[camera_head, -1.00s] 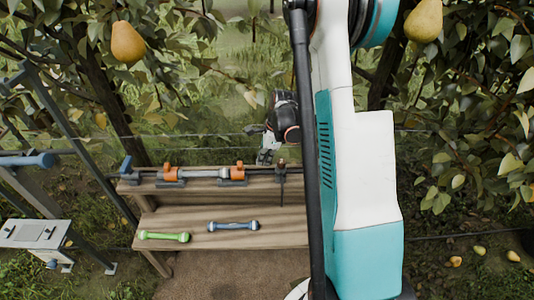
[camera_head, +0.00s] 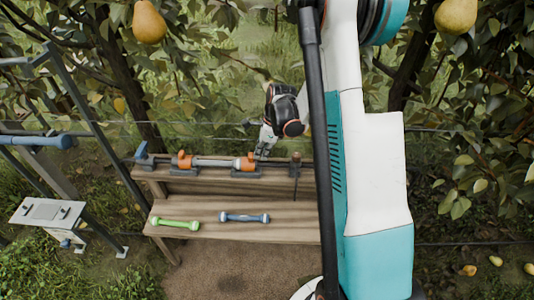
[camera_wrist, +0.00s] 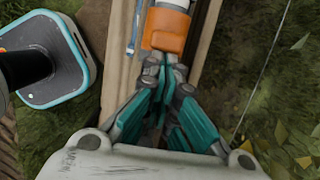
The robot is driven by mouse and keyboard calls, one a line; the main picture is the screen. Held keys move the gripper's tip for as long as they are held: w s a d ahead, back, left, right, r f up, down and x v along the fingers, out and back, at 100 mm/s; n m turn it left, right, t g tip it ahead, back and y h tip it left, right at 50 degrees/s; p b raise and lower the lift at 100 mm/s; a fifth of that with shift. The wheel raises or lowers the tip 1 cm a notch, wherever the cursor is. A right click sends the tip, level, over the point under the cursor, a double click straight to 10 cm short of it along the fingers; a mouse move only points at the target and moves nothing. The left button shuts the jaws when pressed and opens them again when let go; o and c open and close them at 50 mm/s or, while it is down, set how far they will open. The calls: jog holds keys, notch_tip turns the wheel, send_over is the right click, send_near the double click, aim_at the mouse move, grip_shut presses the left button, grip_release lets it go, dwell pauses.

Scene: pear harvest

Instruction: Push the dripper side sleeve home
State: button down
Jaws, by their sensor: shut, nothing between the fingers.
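A grey tube (camera_head: 215,163) lies level in dark holders on the bench's upper shelf. It has an orange sleeve near its left end (camera_head: 184,160) and another orange sleeve near its right end (camera_head: 246,163). My gripper (camera_head: 263,150) is at the right end of the tube, close beside the right sleeve. In the wrist view, that sleeve fills the top middle (camera_wrist: 167,30), with the pale tube beyond it. My teal-and-grey fingers (camera_wrist: 165,65) are shut with tips together at the sleeve's near edge. Whether they touch it is unclear.
The wooden bench (camera_head: 220,187) carries a green piece (camera_head: 176,224) and a blue piece (camera_head: 245,217) on its lower shelf. A dark upright tool (camera_head: 295,170) stands right of the tube. A thin wire runs behind; pears (camera_head: 149,22) hang above.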

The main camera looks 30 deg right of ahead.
jog(key=shift+w+a, duration=0.75)
jog(key=shift+a, duration=0.35)
jog(key=shift+s+d, duration=0.25)
jog(key=shift+d, duration=0.25)
jog(key=s+d+r+p, duration=0.3)
jog(key=d+r, duration=0.1)
jog(key=r, duration=0.5)
jog(key=shift+d+r, duration=0.3)
jog(key=shift+r, duration=0.05)
